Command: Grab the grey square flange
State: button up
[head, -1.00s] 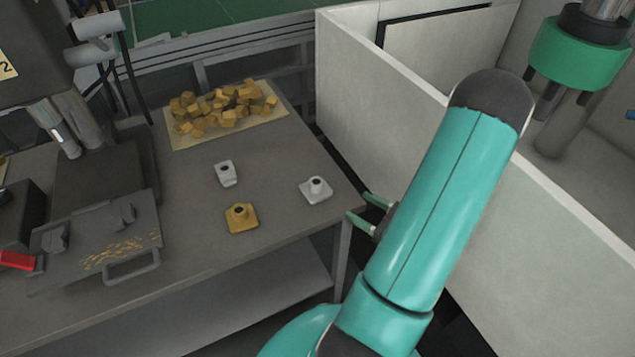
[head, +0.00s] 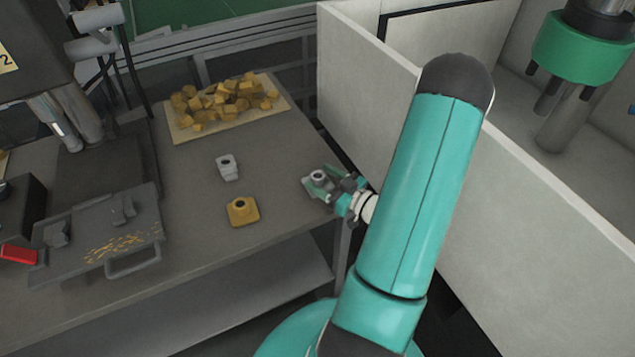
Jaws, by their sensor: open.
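The grey square flange (head: 319,176) with its round raised hub lies near the right edge of the grey table. My gripper (head: 322,183) is at the flange, reaching in from the right, with its green and dark fingers open around it or just over it. I cannot tell whether the fingers touch it. The fingers and wrist hide part of the flange's base.
A smaller light grey flanged part (head: 227,168) and a brass square flange (head: 242,210) stand to the left. Brass blocks lie on a tan board (head: 185,134) behind. A white wall (head: 375,105) rises close by on the right.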

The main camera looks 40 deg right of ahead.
jog(key=shift+w, duration=0.25)
jog(key=c, duration=1.2)
jog(key=shift+r, duration=0.1)
